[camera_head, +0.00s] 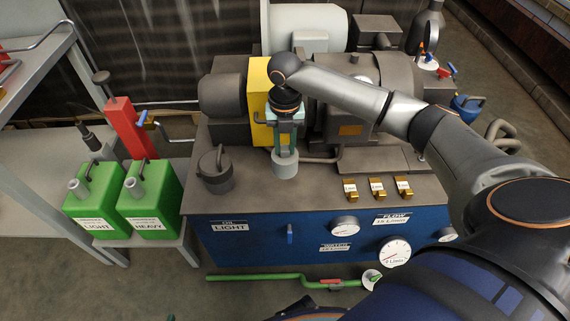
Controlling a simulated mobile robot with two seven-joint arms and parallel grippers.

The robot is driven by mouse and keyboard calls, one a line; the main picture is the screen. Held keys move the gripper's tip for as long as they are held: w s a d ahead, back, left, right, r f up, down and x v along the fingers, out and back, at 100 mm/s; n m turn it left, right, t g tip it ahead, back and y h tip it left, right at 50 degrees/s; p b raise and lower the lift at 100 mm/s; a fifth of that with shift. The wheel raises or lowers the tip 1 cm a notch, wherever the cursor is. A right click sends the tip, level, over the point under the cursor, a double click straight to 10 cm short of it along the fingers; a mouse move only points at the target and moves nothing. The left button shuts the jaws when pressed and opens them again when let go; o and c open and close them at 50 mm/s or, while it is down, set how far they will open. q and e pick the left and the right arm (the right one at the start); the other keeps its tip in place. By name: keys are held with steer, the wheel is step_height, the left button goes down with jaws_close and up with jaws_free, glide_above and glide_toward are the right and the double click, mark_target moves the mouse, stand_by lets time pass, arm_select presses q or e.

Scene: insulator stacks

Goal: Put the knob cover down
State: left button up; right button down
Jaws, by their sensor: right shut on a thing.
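My right gripper (286,146) points down over the top of the blue machine. It is shut on a short light grey cylinder, which looks like the knob cover (285,166). The cover is upright, close above or touching the machine's brown-grey top (264,191); I cannot tell which. The gripper hides part of its top. My left gripper is out of view.
A dark lidded pot (216,177) stands left of the cover. A yellow block (259,104) and motor housings stand behind it. Brass blocks (376,187) sit at the right. Green cans (150,204) stand left. The top's front-middle area is clear.

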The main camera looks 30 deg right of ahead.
step_height(320, 180, down, 4)
steer(key=shift+r+b, duration=0.1)
steer(key=shift+b, duration=0.25)
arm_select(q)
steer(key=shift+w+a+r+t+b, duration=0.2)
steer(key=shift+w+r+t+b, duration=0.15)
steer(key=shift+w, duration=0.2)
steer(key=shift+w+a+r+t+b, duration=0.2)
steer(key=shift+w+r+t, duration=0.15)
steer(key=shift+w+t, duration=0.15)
arm_select(e)
step_height(320, 180, down, 4)
steer(key=shift+f, duration=0.15)
steer(key=shift+f, duration=0.2)
steer(key=c, duration=0.7)
jaws_free()
steer(key=shift+o, duration=0.2)
